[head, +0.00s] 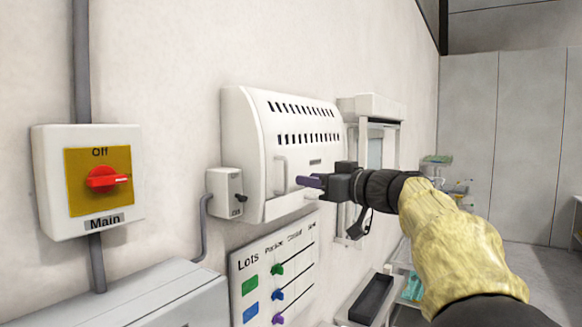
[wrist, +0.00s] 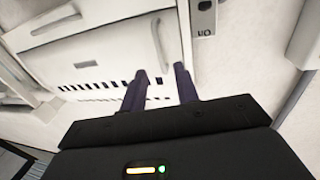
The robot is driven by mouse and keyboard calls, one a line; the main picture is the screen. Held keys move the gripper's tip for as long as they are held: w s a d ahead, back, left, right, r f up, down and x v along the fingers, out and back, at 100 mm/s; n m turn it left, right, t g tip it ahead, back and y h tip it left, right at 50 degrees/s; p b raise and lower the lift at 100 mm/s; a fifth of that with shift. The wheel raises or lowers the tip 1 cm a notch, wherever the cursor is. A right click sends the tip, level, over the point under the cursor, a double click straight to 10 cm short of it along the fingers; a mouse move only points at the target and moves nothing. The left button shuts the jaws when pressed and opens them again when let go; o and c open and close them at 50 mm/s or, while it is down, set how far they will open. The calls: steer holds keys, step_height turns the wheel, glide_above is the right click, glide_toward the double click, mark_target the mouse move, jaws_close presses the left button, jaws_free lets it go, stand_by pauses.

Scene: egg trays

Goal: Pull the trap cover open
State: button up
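The trap cover (head: 297,125) is a white, curved, slotted panel on a wall-mounted box, and it looks shut. Its slots also show in the wrist view (wrist: 88,63). A white vertical bar handle (head: 281,177) stands near the cover's lower left; in the wrist view the handle (wrist: 161,45) lies just beyond my fingertips, roughly in line with the gap between them. My gripper (head: 308,182) is in front of the cover, to the right of the handle. In the wrist view my gripper (wrist: 161,70) has its two dark fingers apart, with nothing between them.
A small switch box (head: 226,193) sits close to the cover's left side. A main switch (head: 94,182) with a red knob is further left. A Lots panel (head: 273,266) with coloured knobs is below. A white wall unit (head: 372,108) stands to the right.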

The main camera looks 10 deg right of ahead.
mark_target(287, 176)
steer(key=p+x, duration=0.2)
steer(key=x, duration=0.3)
steer(key=shift+w+a+r+p, duration=0.15)
steer(key=shift+w+a+p, duration=0.15)
steer(key=shift+p, duration=0.1)
steer(key=shift+w+a, duration=0.25)
steer(key=shift+w, duration=0.2)
jaws_close()
